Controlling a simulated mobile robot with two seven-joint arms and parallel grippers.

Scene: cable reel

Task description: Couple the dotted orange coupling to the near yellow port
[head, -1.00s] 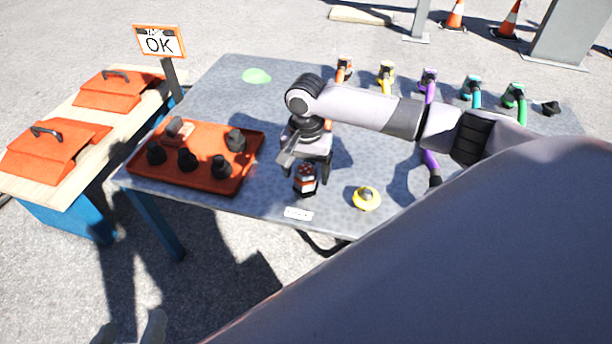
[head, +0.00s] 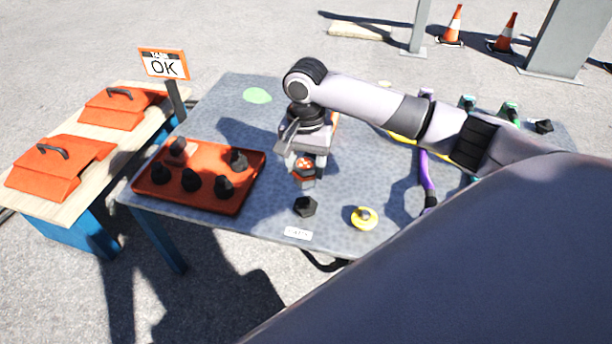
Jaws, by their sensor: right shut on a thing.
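My right gripper (head: 302,158) points down over the front middle of the table, shut on the orange coupling (head: 304,174). The coupling has pale dots on its orange part. A black six-sided cap (head: 305,206) lies on the table just below the coupling, with a small gap seeming to show between them. My left gripper is out of view.
An orange tray (head: 208,203) with several black caps stands at the left of the table (head: 262,192). Purple (head: 426,175) and yellow (head: 402,138) cables show partly behind my right arm. Teal and green connectors stand at the back right. A pale green disc (head: 257,96) lies at the back left.

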